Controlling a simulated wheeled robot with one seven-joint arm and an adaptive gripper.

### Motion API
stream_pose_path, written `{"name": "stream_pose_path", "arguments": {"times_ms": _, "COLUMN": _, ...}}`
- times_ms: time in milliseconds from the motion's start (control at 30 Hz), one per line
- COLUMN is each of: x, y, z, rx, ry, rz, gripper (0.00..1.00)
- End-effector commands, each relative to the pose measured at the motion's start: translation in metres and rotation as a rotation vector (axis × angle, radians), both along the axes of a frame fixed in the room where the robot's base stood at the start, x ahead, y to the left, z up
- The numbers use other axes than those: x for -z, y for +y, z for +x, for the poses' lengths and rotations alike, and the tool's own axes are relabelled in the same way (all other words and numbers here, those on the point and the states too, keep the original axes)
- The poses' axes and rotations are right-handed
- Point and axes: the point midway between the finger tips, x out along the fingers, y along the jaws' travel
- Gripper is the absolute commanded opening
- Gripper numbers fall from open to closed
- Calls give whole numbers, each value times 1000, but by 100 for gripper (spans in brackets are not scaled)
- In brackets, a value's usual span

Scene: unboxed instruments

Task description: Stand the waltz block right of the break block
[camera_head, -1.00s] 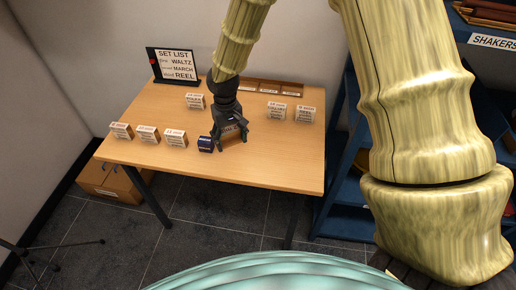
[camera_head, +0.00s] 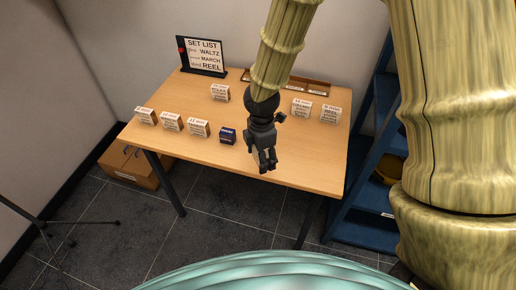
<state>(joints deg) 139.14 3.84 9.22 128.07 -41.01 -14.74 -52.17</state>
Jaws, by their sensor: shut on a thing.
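My gripper (camera_head: 265,165) points down over the front part of the table, to the right of a dark blue block. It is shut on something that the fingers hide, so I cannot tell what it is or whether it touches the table. The dark blue block (camera_head: 228,135) ends a front row of white labelled blocks: one at the left (camera_head: 145,115), a second (camera_head: 171,122) and a third (camera_head: 199,128). The block names are too small to read, so I cannot pick out the waltz or break block by label.
A set list sign (camera_head: 203,55) stands at the back left. A white block (camera_head: 220,92) stands before it, and two more (camera_head: 301,107) (camera_head: 330,113) stand back right. A wooden tray (camera_head: 318,87) lies behind. The wooden table (camera_head: 310,160) is clear at front right.

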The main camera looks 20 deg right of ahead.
Motion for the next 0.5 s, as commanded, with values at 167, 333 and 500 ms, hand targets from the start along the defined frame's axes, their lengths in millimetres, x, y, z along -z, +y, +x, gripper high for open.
{"name": "stream_pose_path", "arguments": {"times_ms": 167, "x": 2, "y": 1, "z": -20, "rx": -304, "ry": 6, "rz": 0, "gripper": 41}}
{"name": "stream_pose_path", "arguments": {"times_ms": 333, "x": 2, "y": 1, "z": -37, "rx": -576, "ry": 9, "rz": 1, "gripper": 41}}
{"name": "stream_pose_path", "arguments": {"times_ms": 500, "x": 3, "y": 2, "z": -49, "rx": -766, "ry": 13, "rz": 3, "gripper": 41}}
